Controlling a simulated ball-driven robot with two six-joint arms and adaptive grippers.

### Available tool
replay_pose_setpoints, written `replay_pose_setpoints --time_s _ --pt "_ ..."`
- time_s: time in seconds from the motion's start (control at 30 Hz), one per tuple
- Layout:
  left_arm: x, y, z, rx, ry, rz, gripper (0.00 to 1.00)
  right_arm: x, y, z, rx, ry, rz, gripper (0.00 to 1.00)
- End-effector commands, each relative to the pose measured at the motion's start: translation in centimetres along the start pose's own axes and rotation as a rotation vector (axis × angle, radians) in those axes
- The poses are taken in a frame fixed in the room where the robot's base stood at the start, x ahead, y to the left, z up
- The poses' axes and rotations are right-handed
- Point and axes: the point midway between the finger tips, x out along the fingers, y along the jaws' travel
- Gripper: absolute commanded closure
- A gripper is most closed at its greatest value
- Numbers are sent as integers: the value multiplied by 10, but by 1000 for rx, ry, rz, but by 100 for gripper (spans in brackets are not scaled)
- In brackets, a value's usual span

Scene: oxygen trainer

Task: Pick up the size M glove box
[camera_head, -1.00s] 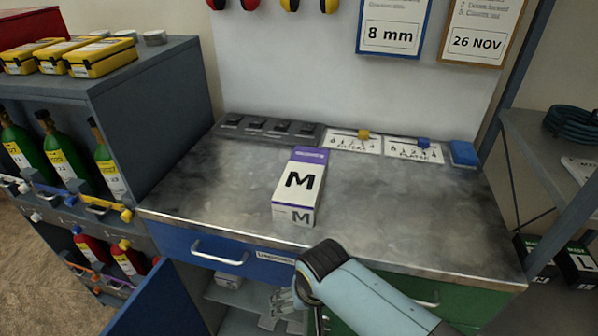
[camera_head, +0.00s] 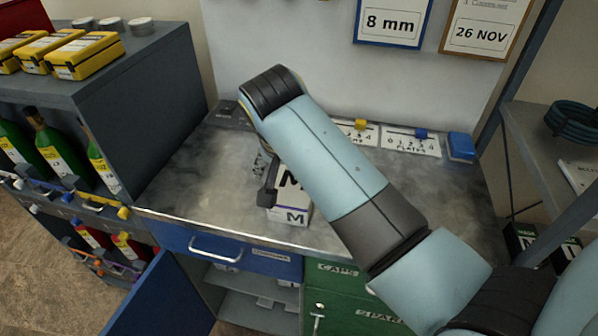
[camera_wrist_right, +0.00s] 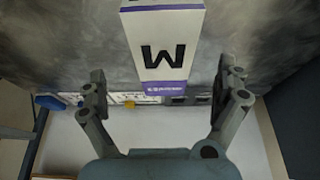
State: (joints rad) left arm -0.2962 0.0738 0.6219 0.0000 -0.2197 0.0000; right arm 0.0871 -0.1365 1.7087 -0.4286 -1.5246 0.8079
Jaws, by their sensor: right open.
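The size M glove box (camera_head: 288,214) is white with purple trim and a black M. It lies on the metal worktop (camera_head: 205,185), partly hidden behind my right arm in the head view. My right gripper (camera_head: 266,182) is over the box's left side in that view, mostly hidden by its own wrist. In the right wrist view, the right gripper (camera_wrist_right: 165,82) has its two fingers spread wide, one on each side of the box (camera_wrist_right: 165,35), with gaps between. Whether the fingers are at the box's height is unclear. My left gripper is not in view.
A grey cabinet (camera_head: 150,110) with yellow cases and green bottles stands left. Marked gauge strips (camera_head: 410,145) and a blue block (camera_head: 461,146) line the worktop's back. A blue door (camera_head: 150,295) stands open below. Bare worktop lies right of my arm.

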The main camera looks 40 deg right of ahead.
Motion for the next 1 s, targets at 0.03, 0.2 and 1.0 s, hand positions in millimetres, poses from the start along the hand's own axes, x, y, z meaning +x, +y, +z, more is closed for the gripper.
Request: replay_pose_setpoints --time_s 0.03,0.2,1.0 --pt "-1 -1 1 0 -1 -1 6 10 2 0 -2 -2 4 0" --pt "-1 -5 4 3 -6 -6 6 32 0 0 -2 -1 1 0" --pt "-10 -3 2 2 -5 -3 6 88 -5 1 -1 -1 -2 7"
